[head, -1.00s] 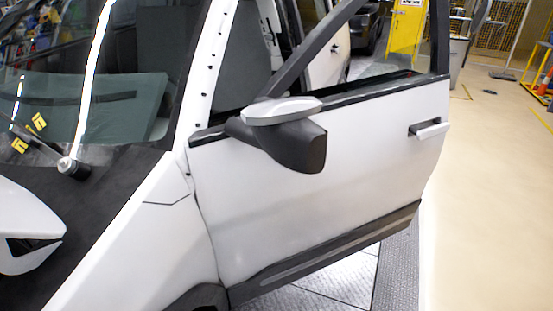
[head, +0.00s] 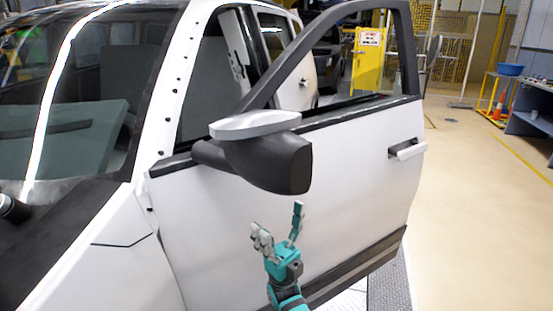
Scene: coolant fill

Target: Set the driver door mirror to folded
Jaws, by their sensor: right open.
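The driver door mirror (head: 268,158) has a dark housing and a white cap. It sticks out from the front upper corner of the white door (head: 350,165), below the window frame. My right gripper (head: 280,222) is teal and grey, with its fingers spread apart and empty. It points up and shows just below the mirror housing, in front of the door panel. A gap shows in the picture between its fingertips and the housing. My left gripper is not in view.
The door stands ajar, with its handle (head: 407,149) at the right. The car's windshield (head: 80,100) and white fender fill the left. Open floor (head: 480,210) lies to the right. A blue bowl (head: 510,69) stands on a rack at the far right.

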